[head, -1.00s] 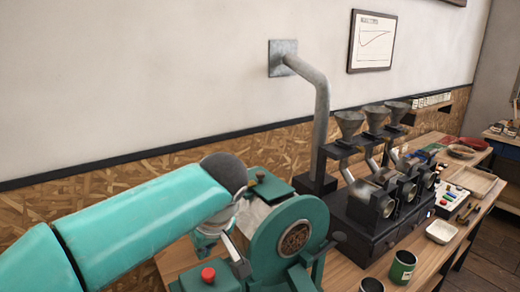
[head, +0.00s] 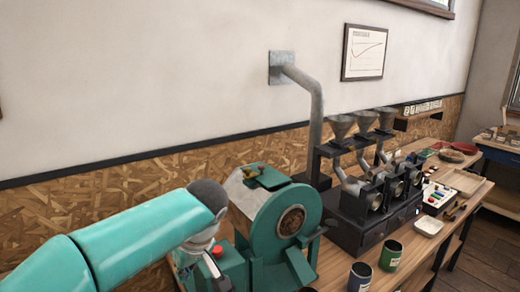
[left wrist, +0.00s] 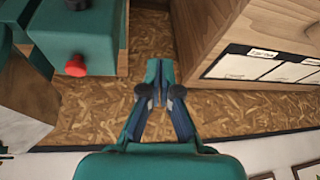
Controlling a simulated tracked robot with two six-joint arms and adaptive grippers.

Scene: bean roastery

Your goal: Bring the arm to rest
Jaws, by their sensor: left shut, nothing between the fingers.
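My left arm (head: 140,235) reaches in from the left in the head view, bent downward at its grey-capped joint. My left gripper (left wrist: 157,75) shows in the left wrist view with its fingers together and nothing between them. Below it is bare chipboard panelling (left wrist: 110,112). In the head view the gripper is mostly hidden near the lower edge, in front of the green box with the red button (head: 217,251). That red button also shows in the left wrist view (left wrist: 76,66), left of the fingers and apart from them. My right gripper is in neither view.
A green round-fronted roaster (head: 268,228) stands just right of the arm. A black machine with several funnels (head: 350,222) is further right. Two cans (head: 391,255) stand at the bench front. In the wrist view, a wooden cabinet (left wrist: 215,35) lies close right of the fingers.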

